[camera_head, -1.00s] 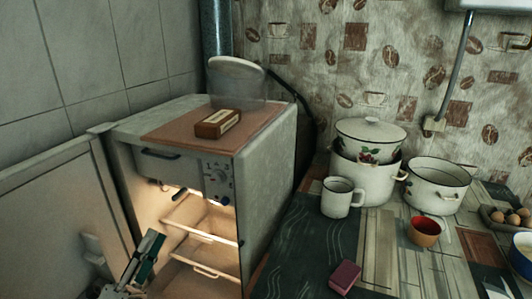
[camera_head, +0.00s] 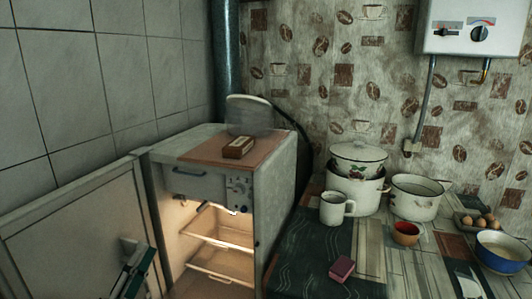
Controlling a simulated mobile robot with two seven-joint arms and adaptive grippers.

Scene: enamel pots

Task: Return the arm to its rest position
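My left gripper (camera_head: 134,272) shows at the lower left, in front of the open lit fridge. Its dark and green finger parts are cut by the bottom edge of the view, and I cannot tell whether they are apart or closed. I see nothing clearly held in it. My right gripper is not in view.
The small fridge (camera_head: 275,208) stands open, its door (camera_head: 75,235) swung to the left beside my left gripper. A brown box (camera_head: 239,148) lies on top. On the table at right are a white mug (camera_head: 334,209), enamel pots (camera_head: 415,198), a red cup (camera_head: 405,233) and a sponge (camera_head: 342,268).

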